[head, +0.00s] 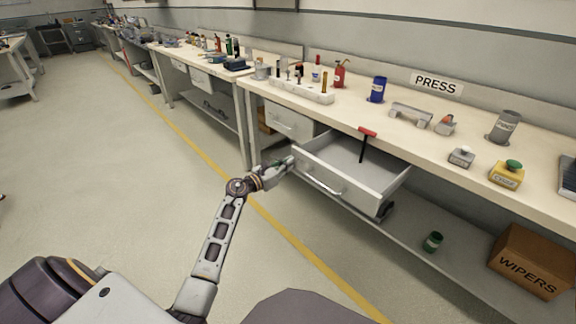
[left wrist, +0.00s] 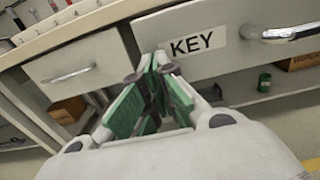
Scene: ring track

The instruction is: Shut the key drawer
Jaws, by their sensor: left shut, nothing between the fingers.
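The key drawer (head: 350,197) stands pulled out from under the workbench, and its inside shows empty where I can see it. In the left wrist view its grey front carries a KEY label (left wrist: 191,45) and a metal bar handle (left wrist: 284,33). My left gripper (head: 289,162) is at the left end of the drawer front, with its arm coming in from the lower left. In the left wrist view the green-padded fingers (left wrist: 158,62) are shut and empty, close to the front beside the label; contact cannot be told. My right gripper is out of view.
A closed drawer (head: 288,122) sits left of the key drawer. A red-topped black tool (head: 366,140) is at the bench edge above the open drawer. A green can (head: 432,242) and a WIPERS box (head: 530,262) are on the lower shelf.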

